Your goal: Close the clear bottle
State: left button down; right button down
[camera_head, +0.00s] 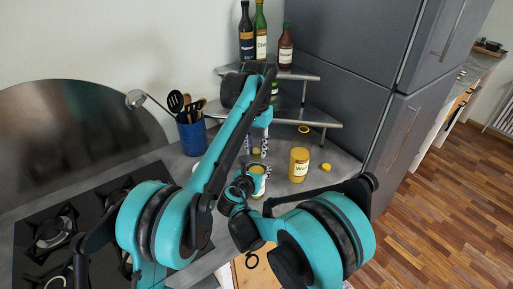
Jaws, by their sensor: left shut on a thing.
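My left gripper (256,150) reaches down from above and is shut on a small yellow cap (256,152). It is just above a small jar-like clear bottle (259,171), whose upper part shows. The cap looks apart from the bottle, though the gap is too small to judge well. My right gripper (241,190) is at the left side of the bottle, close to it. Its fingers are largely hidden by its own arm, so I cannot tell whether it grips the bottle. The lower part of the bottle is partly hidden.
A yellow labelled jar (299,165) stands to the right, with a loose yellow lid (326,167) beside it. A blue utensil holder (191,135) is at the left, behind the black stovetop (55,232). Bottles (261,35) stand on a tiered corner shelf (310,119).

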pick_arm(q)
jog(key=m, duration=1.1)
jog(key=shift+m, duration=0.4)
jog(key=c, duration=1.1)
grip_release()
notch_tip(320, 180, up, 7)
jog(key=shift+r, duration=0.2)
